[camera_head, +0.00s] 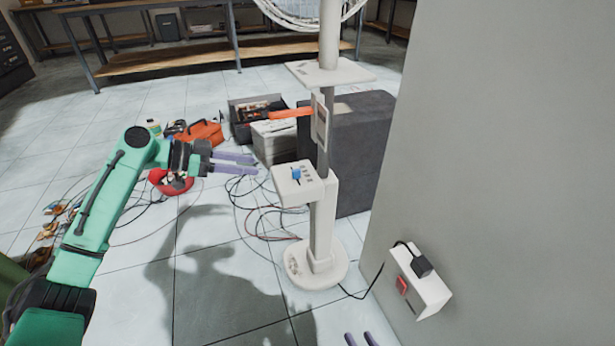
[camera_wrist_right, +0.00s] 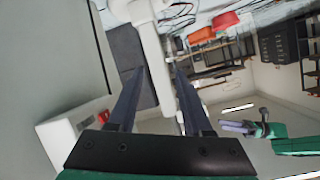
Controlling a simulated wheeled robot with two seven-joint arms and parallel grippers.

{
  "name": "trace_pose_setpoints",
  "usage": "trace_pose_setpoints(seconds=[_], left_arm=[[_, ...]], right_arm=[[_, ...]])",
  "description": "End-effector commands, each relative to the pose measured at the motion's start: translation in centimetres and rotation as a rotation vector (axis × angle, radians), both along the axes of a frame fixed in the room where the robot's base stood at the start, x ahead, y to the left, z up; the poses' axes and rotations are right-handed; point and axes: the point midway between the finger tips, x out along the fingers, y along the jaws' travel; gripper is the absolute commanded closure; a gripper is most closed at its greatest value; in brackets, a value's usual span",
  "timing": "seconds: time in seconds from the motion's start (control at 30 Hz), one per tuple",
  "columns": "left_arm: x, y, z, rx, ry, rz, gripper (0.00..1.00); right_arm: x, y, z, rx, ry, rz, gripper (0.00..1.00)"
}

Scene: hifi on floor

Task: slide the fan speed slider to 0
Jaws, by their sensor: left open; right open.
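The fan (camera_head: 318,220) stands on a round white base, with its cage cut off at the top. Its control box (camera_head: 310,190) juts left from the post and carries a blue slider (camera_head: 296,173) with small dark marks beside it. My left gripper (camera_head: 257,164) is open and empty, left of the control box, its purple fingers pointing right toward it and apart from it. My right gripper (camera_head: 360,339) shows only its fingertips at the bottom edge, well below the box. In the right wrist view my right gripper (camera_wrist_right: 159,72) is open, with the white fan post (camera_wrist_right: 152,50) beyond its fingers.
A wall socket box (camera_head: 418,285) with a black plug and red switch is on the grey wall (camera_head: 500,140) at right. A dark grey case (camera_head: 358,150) stands behind the fan. Cables, a red bowl (camera_head: 170,182) and an orange bag (camera_head: 202,133) lie on the floor at left.

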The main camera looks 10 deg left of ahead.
Motion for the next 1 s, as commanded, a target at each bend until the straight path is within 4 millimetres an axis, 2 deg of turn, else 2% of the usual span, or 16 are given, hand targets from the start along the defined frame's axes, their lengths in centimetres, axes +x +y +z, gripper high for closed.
trace_pose_setpoints(seconds=[0.4,0.47,0.5,0.63,0.87,0.9,0.97,1.0], left_arm=[[5.1,-8.1,-4.1,-0.006,0.003,0.001,0.55],[5.8,-9.1,-4.5,-0.005,0.003,0.003,0.55],[6.1,-9.6,-4.8,-0.006,0.005,0.003,0.55],[6.8,-10.6,-5.2,-0.004,0.005,0.005,0.55],[6.9,-10.8,-5.2,-0.004,0.006,0.006,0.55],[6.9,-10.8,-5.3,-0.004,0.006,0.006,0.59],[6.9,-10.8,-5.3,-0.004,0.006,0.006,0.82],[6.9,-10.8,-5.3,-0.004,0.006,0.006,0.97]], right_arm=[[0.0,-0.1,-2.9,0.019,-0.025,-0.023,0.5],[0.0,-0.1,-3.2,0.022,-0.032,-0.027,0.5],[0.6,-0.1,-2.7,0.025,-0.055,-0.032,0.5],[2.4,-0.1,-1.0,0.038,-0.12,-0.044,0.5],[2.7,-0.2,-0.6,0.039,-0.133,-0.045,0.5],[2.7,-0.2,-0.6,0.039,-0.133,-0.045,0.5],[2.7,-0.2,-0.6,0.039,-0.133,-0.045,0.5],[2.7,-0.2,-0.6,0.038,-0.132,-0.045,0.5]])
